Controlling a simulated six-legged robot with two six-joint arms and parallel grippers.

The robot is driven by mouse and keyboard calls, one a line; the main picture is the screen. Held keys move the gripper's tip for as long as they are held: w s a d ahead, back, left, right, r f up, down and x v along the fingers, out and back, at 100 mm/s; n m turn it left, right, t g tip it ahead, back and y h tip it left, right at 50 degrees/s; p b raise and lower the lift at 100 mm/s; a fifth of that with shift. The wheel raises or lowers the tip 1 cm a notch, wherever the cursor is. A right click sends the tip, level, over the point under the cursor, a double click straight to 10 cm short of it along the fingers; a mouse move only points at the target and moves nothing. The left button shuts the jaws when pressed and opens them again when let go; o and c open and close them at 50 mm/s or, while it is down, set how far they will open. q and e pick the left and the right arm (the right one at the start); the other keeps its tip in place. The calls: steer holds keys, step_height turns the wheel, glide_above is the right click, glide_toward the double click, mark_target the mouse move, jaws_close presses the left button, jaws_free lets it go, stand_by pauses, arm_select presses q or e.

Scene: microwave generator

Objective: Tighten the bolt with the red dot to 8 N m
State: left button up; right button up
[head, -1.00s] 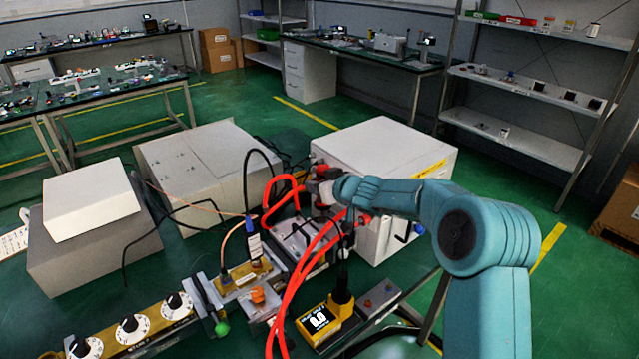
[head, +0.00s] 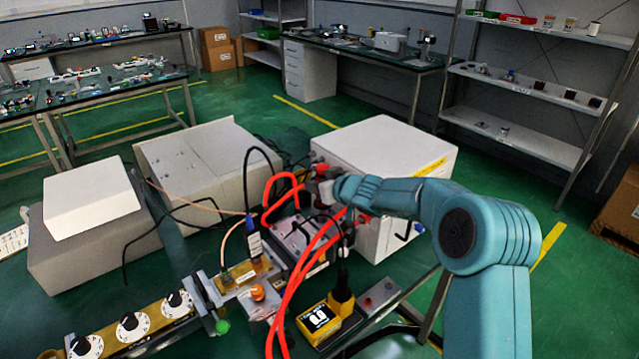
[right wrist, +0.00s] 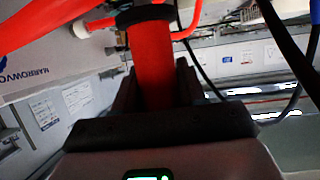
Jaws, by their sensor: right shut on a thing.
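My right gripper (head: 328,190) is at the front of the white cabinet (head: 385,150), among red hoses; the head view shows it small. In the right wrist view its jaws (right wrist: 155,85) are shut on a red handle-like bar (right wrist: 150,62) with a black collar at its top. What the bar's far end touches is out of sight. A yellow device with a lit display (head: 318,318) stands on the bench below the arm; its digits are too small to read surely. I cannot make out the bolt with the red dot. My left gripper is not in view.
Looping red hoses (head: 296,280) and black cables crowd the space below my right gripper. A brass block with connectors (head: 245,272) and a panel of white dials (head: 130,325) stand left of it. Grey and white boxes (head: 205,165) are behind. Green floor is open at the right.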

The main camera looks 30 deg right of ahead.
steer(key=shift+f+b, duration=2.15)
steer(key=shift+f, duration=0.5)
steer(key=shift+f+b, duration=0.4)
steer(key=shift+f, duration=0.35)
steer(key=shift+a+f, duration=0.1)
steer(key=shift+f, duration=0.35)
stand_by(1.7)
